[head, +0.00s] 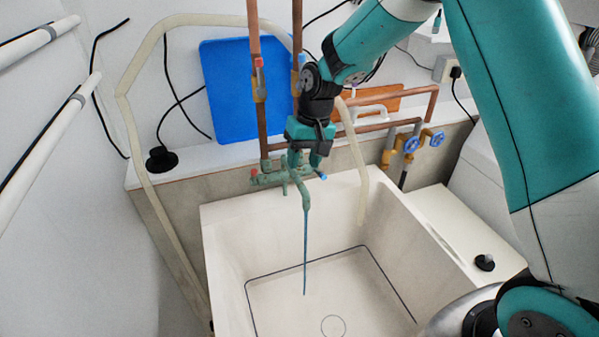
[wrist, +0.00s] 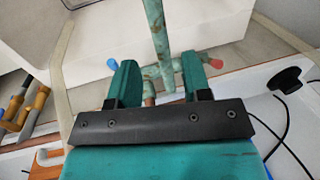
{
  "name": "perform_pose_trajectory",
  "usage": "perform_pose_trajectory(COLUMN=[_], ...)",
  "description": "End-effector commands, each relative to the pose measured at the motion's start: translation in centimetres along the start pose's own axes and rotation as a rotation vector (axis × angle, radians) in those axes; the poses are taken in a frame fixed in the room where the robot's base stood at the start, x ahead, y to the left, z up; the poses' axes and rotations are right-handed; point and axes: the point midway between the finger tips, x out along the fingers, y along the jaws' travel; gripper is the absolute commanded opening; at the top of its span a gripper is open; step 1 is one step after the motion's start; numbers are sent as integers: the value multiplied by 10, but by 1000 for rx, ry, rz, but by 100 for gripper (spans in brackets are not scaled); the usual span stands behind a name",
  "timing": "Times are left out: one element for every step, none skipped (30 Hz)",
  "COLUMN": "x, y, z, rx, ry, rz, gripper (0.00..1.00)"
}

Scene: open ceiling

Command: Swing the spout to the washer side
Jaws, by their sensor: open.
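The green, weathered tap (head: 268,180) sits at the back rim of the white sink (head: 228,235), with a red-tipped handle at left and a blue-tipped one at right. Its spout (head: 305,197) points forward over the basin, and a thin blue stream falls from it. The spout also shows in the wrist view (wrist: 154,25), upright in the picture between the two fingers. My gripper (head: 308,160) is over the tap with its teal fingers apart; it also shows in the wrist view (wrist: 158,64). I cannot tell whether either finger touches the spout. No washer is clearly identifiable.
Copper pipes (head: 258,110) rise behind the tap, with blue-handled valves (head: 411,144) to the right. A blue board (head: 220,90) leans at the back. A cream hose (head: 128,70) loops over and hangs into the sink. A white ledge (head: 450,225) adjoins the sink's right side.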

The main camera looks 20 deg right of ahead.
Motion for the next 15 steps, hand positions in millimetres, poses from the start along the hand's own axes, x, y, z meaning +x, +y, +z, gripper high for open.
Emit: perform_pose_trajectory(x=[9,15,22,26,31,36,39,42,46,47,49,50,51,52,52], y=[-1,-1,-1,0,0,0,0,0,0,0,0,0,0,0,0], z=[1,1,1,1,1,0,0,0,0,0,0,0,0,0,0], rx=[-1,-1,0,0,1,1,1,1,1,1,0,0,0,0,0], ry=[-6,-5,-5,-4,-4,-3,-2,-2,-2,-1,0,1,1,1,1], rz=[0,0,1,1,1,1,0,0,0,0,0,0,0,0,0], gripper=[44,44,44,44,44,44,44,44,44,44,44,44,44,44,44])
